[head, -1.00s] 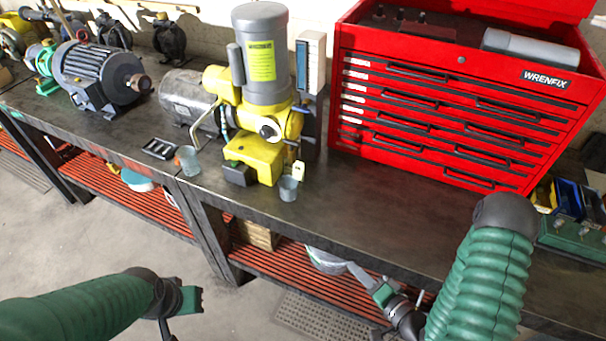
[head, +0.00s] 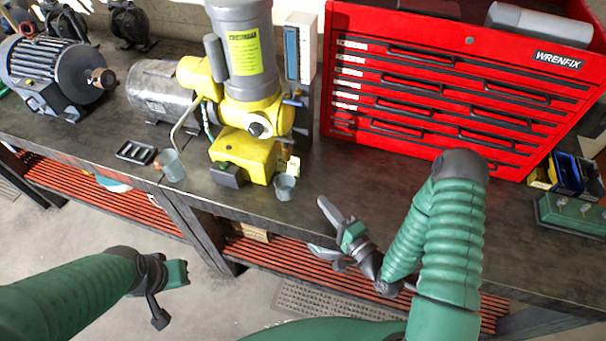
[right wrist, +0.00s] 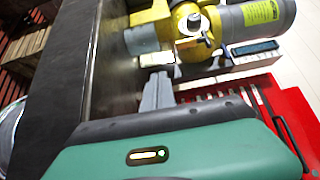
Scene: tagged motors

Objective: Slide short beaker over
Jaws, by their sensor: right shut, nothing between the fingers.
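A similar grey shape (right wrist: 140,38) shows beside the yellow pump in the right wrist view and appears to be this beaker. A taller clear beaker (head: 171,166) stands further left. My right gripper (head: 324,208) is shut and empty, near the bench's front edge, right of the short beaker and apart from it. Its fingers also show in the right wrist view (right wrist: 157,90). My left gripper (head: 172,290) hangs over the floor before the bench; its jaw opening is unclear.
A red tool chest (head: 440,85) fills the back right of the bench. A small black tray (head: 136,152) lies by the taller beaker. A small tag (head: 293,166) stands just behind the short beaker. The bench (head: 350,180) is clear between the short beaker and my right arm.

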